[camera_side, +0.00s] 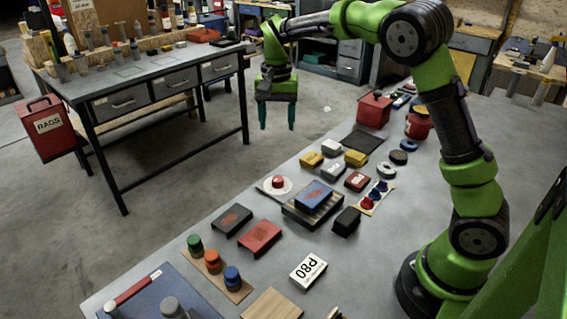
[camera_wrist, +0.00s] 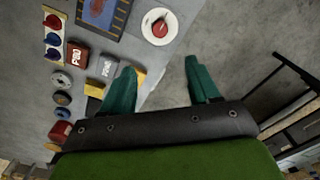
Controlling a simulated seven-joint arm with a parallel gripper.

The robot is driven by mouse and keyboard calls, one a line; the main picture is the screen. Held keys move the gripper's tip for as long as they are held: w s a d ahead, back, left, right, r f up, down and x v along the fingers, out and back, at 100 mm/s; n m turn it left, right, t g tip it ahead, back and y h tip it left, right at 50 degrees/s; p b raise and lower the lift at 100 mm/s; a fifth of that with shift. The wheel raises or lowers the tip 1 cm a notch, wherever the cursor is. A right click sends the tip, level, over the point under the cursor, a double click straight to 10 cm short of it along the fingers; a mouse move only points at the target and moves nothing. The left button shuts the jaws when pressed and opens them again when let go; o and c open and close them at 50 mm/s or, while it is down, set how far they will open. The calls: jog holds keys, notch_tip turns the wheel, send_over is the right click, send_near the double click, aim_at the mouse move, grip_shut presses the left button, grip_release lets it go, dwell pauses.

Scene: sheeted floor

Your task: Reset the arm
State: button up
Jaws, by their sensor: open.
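My gripper (camera_side: 277,116) hangs from my green arm, fingers pointing down, in the side view. It appears beyond the far-left edge of the grey work surface (camera_side: 203,248), above the concrete floor. Its two teal fingers are apart with nothing between them. In the wrist view my gripper (camera_wrist: 162,85) also shows open and empty, with the surface's edge and bare floor below it. No object touches the fingers.
A workbench (camera_side: 130,72) with a RAGS bin (camera_side: 47,128) stands at left.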

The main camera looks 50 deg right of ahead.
jog(key=s+a+r+n+t, duration=0.2)
jog(key=s, duration=0.5)
jog(key=s+a+r+n+t+y, duration=0.1)
jog(key=s+a+r+n+t, duration=0.1)
jog(key=s, duration=0.6)
jog(key=s+a+r+n+t+y, duration=0.1)
jog(key=s+a+n+t, duration=0.1)
jog(key=s, duration=0.6)
jog(key=shift+a+r+t, duration=0.4)
jog(key=shift+a+t, duration=0.2)
jog(key=shift+a, duration=0.1)
